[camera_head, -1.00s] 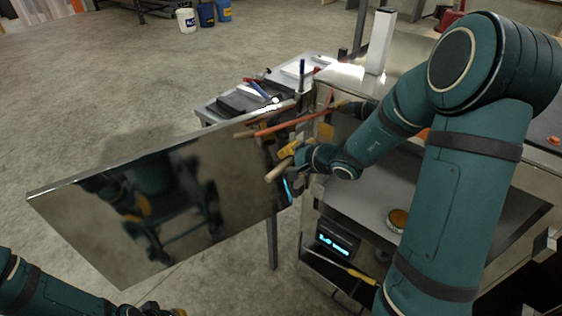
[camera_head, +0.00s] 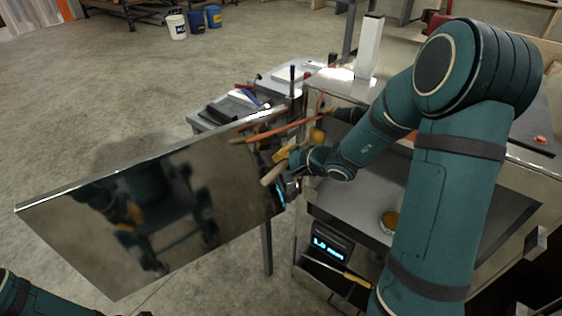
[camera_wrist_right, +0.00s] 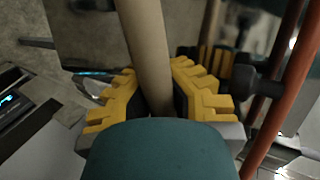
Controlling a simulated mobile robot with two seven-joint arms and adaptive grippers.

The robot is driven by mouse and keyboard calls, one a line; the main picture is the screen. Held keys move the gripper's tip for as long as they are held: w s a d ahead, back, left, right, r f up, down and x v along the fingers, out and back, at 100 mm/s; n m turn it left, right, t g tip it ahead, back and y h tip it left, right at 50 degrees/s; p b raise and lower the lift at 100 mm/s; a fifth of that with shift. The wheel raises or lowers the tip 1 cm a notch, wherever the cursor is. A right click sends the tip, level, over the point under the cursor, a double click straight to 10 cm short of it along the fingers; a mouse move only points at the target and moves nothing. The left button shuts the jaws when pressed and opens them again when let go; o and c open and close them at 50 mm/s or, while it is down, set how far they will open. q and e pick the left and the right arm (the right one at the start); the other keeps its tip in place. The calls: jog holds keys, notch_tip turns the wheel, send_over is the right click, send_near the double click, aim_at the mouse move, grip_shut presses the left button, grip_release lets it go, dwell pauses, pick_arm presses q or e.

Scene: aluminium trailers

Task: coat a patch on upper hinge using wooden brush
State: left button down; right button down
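My right gripper (camera_head: 282,160) has yellow fingers and is shut on the wooden brush (camera_head: 271,175), whose pale handle sticks out at the door's inner edge. In the right wrist view, the brush's thick handle (camera_wrist_right: 145,45) runs between the fingers (camera_wrist_right: 158,92); its bristles are not visible. The shiny metal door panel (camera_head: 90,250) stands open to the left, mirroring my body. Dark fittings sit at its right edge, beside the gripper. I cannot clearly make out the upper hinge or any coating there. My left arm shows only at the bottom left, its gripper outside the view.
An orange-red rod (camera_head: 275,131) runs close behind the gripper and also crosses the right wrist view (camera_wrist_right: 285,85). A grey bench (camera_head: 207,122) with tools stands behind the door. A round tin (camera_head: 390,221) sits on the shelf. Open floor lies to the left.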

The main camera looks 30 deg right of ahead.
jog(key=shift+w+d, duration=0.3)
jog(key=shift+d, duration=0.5)
jog(key=shift+s, duration=0.1)
jog(key=shift+s+d+b, duration=0.35)
jog(key=shift+s+b, duration=0.1)
jog(key=shift+s, duration=0.35)
jog(key=shift+s+d, duration=0.2)
jog(key=shift+s, duration=0.3)
jog(key=shift+s+d, duration=0.2)
jog(key=shift+s, duration=0.25)
jog(key=shift+w, duration=0.1)
jog(key=shift+w+a, duration=0.25)
jog(key=shift+w, duration=0.35)
jog(key=shift+w+a, duration=0.25)
jog(key=shift+w, duration=0.35)
jog(key=shift+w+a, duration=0.25)
jog(key=shift+w, duration=0.35)
jog(key=s+a, duration=0.2)
jog(key=a, duration=0.3)
jog(key=shift+s+a, duration=0.2)
jog(key=shift+a, duration=0.05)
